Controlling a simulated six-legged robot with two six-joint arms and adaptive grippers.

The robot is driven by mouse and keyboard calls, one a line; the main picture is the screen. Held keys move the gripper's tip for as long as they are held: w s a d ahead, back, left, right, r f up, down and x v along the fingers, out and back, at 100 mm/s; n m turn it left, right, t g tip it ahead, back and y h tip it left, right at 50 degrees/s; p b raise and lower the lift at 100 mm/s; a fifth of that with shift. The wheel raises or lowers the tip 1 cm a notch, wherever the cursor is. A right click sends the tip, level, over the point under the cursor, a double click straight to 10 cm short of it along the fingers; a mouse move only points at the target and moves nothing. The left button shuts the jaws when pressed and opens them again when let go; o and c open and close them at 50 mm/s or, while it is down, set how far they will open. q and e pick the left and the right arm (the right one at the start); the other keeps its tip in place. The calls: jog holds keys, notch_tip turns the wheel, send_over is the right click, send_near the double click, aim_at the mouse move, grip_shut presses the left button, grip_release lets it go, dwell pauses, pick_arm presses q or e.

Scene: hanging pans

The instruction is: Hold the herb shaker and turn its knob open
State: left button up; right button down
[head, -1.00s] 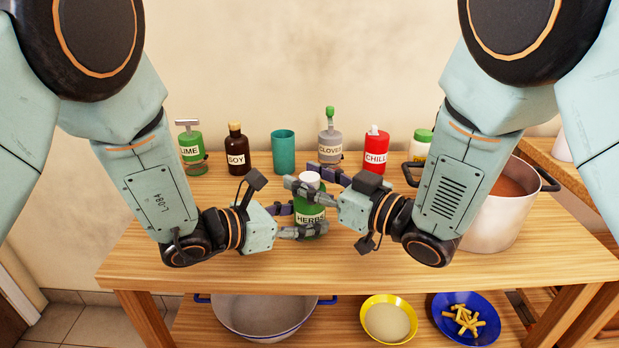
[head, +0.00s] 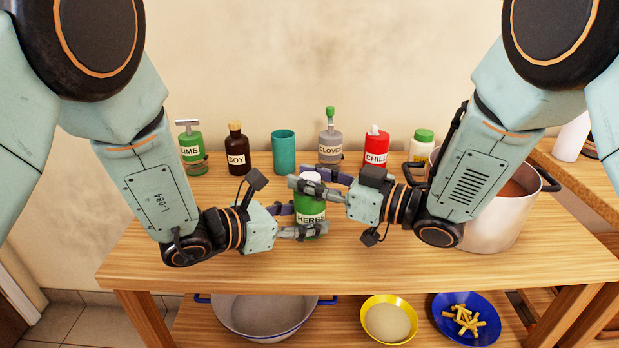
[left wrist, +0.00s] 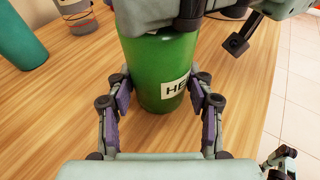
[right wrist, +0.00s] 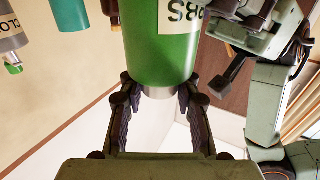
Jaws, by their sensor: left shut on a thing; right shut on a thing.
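The left wrist view shows the green body (left wrist: 160,65) between both finger pads. My right gripper (head: 314,183) is shut on the knob from the right, above the left one. The fingers partly hide the knob in the head view.
Behind stand a lime bottle (head: 191,150), a soy bottle (head: 236,153), a teal cup (head: 284,152), a clove bottle (head: 330,148), a red chilli bottle (head: 376,148) and a green-capped jar (head: 422,146). A large pot (head: 490,225) stands right, behind my right forearm. The front left tabletop is clear.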

aim_at(310, 176)
jog(key=shift+n+g+y, duration=0.7)
jog(key=shift+n+g, duration=0.4)
jog(key=shift+g, duration=0.5)
jog(key=c, duration=0.9)
grip_release()
jog(key=shift+c, duration=0.2)
notch_tip(310, 176, up, 10)
